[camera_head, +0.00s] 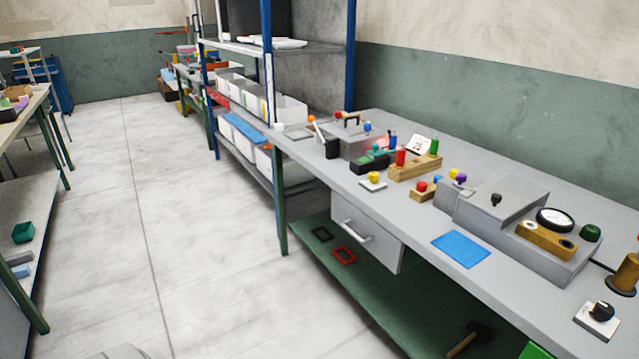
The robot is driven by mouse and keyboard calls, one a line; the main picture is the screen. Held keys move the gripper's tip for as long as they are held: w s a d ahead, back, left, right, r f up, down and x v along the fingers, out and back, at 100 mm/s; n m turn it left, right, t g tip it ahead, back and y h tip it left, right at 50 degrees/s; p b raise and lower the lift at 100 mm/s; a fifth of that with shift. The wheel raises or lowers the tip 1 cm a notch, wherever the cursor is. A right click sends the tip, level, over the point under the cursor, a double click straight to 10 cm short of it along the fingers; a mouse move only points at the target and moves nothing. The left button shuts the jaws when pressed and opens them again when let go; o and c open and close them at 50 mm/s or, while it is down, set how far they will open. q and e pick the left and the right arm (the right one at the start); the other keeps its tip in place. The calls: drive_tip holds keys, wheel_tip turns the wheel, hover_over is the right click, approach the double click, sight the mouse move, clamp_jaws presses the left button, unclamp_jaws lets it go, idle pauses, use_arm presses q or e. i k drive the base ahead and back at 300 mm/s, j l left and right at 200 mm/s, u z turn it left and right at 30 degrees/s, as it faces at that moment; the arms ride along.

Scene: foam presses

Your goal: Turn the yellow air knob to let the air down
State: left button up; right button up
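Two yellow knob-like parts show on the long grey bench at the right. One yellow knob (373,176) sits on a small pale square plate near the bench's front edge. Another small yellow knob (453,173) shows beside a purple knob (460,179), by the left end of a grey press-like machine (500,205). I cannot tell which one is the air knob. The machine has a round dial gauge (555,219) with a white face, a dark green knob (590,233) and a black knob (496,200) on top. Neither of my grippers shows.
A blue mat (461,249) lies before the machine. A black knob on a white plate (598,318) is nearer. A wooden block with coloured pegs (415,168) stands left of the machine. The bench drawer (366,234) is below. The floor (190,250) at left is clear.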

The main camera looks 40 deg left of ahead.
sight(373, 177)
drive_tip(key=u, duration=1.05)
drive_tip(key=i+l+u, duration=0.1)
drive_tip(key=l, duration=0.4)
drive_tip(key=i+l+u, duration=0.1)
drive_tip(key=l, duration=0.4)
drive_tip(key=i+l+u, duration=0.15)
drive_tip(key=l, duration=0.4)
drive_tip(key=i+l+u, duration=0.1)
drive_tip(key=l, duration=0.4)
drive_tip(key=i+j, duration=0.3)
drive_tip(key=j, duration=0.2)
drive_tip(key=i+j+z, duration=0.3)
drive_tip(key=j+z, duration=0.25)
drive_tip(key=j, duration=0.2)
drive_tip(key=i+j+z, duration=0.15)
drive_tip(key=j+z, duration=0.15)
drive_tip(key=j, duration=0.15)
